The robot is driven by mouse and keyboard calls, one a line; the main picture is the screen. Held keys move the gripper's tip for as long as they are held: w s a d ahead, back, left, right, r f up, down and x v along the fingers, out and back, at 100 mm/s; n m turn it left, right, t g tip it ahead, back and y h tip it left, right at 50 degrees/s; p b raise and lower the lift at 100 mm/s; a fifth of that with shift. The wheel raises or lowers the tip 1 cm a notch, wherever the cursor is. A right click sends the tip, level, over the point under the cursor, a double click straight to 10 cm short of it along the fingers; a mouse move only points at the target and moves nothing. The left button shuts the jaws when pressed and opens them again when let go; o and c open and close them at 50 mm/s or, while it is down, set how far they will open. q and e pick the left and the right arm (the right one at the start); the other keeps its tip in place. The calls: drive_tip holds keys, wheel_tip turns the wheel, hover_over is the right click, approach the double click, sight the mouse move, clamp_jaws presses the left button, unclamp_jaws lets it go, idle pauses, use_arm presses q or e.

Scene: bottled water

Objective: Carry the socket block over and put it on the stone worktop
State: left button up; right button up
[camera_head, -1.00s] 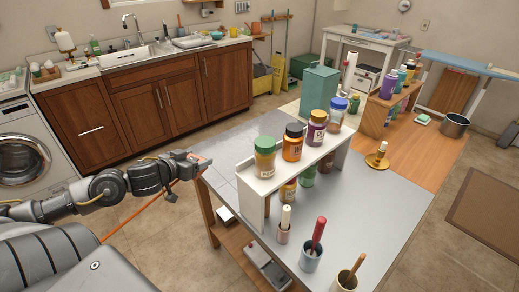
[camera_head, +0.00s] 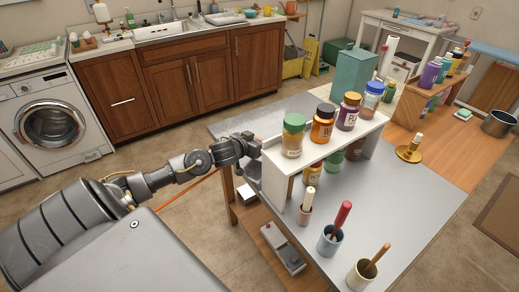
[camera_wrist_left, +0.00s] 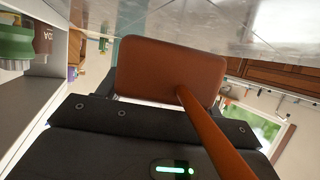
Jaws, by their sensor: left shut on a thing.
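The socket block (camera_wrist_left: 160,70) is an orange-brown, rounded block with a thick orange cable (camera_wrist_left: 212,130) coming off it. My left gripper (camera_head: 250,150) is shut on it, beside the left end of the white shelf and at the left edge of the grey table. The block is hidden in the head view, where only its cable (camera_head: 188,187) shows, trailing down left. A smooth grey top (camera_head: 400,195), perhaps the stone worktop, lies beyond and right of the gripper. It shows as a shiny, seamed surface in the left wrist view (camera_wrist_left: 235,25). My right gripper is out of view.
The white shelf (camera_head: 277,183) carries several lidded jars close to my left gripper. Cups with handles (camera_head: 329,242) stand at the table's front. A teal box (camera_head: 351,72) and a brass candle holder (camera_head: 409,153) stand farther back. Bare grey top lies right of the shelf.

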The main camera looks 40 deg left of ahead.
use_arm(q)
drive_tip(key=shift+w+d+f, duration=0.1)
drive_tip(key=shift+w+f, duration=0.15)
drive_tip(key=shift+w, duration=0.05)
wheel_tip(320, 180, down, 3)
drive_tip(key=shift+w+f, duration=0.1)
drive_tip(key=shift+f, duration=0.05)
drive_tip(key=o, duration=1.4)
drive_tip(key=shift+f, duration=0.1)
drive_tip(key=v, duration=1.2)
